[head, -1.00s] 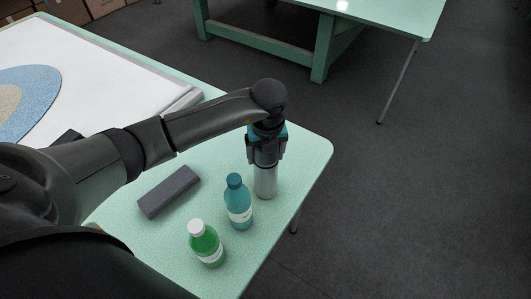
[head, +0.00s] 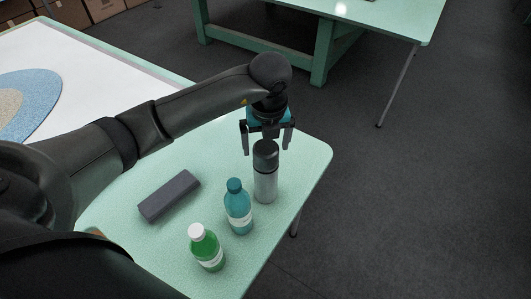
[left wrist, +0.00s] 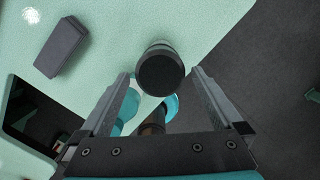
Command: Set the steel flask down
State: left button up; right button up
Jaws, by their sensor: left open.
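The steel flask (head: 265,186) stands upright on the pale green table (head: 215,155), near its right edge. It has a grey body and a black top. My left gripper (head: 268,147) is open above the flask, its two fingers apart on either side of the flask's top. In the left wrist view the flask's round black top (left wrist: 160,70) shows between the open fingers (left wrist: 160,85), touching neither. My right gripper is not in view.
A teal bottle (head: 238,207) stands just left of the flask, and a green bottle (head: 206,247) with a white cap stands nearer. A dark grey block (head: 169,196) lies to the left. Another green table (head: 385,14) stands beyond.

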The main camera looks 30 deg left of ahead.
pick_arm(q)
jog(key=r, duration=0.5)
jog(key=shift+s+d, duration=0.2)
jog(key=shift+s, duration=0.1)
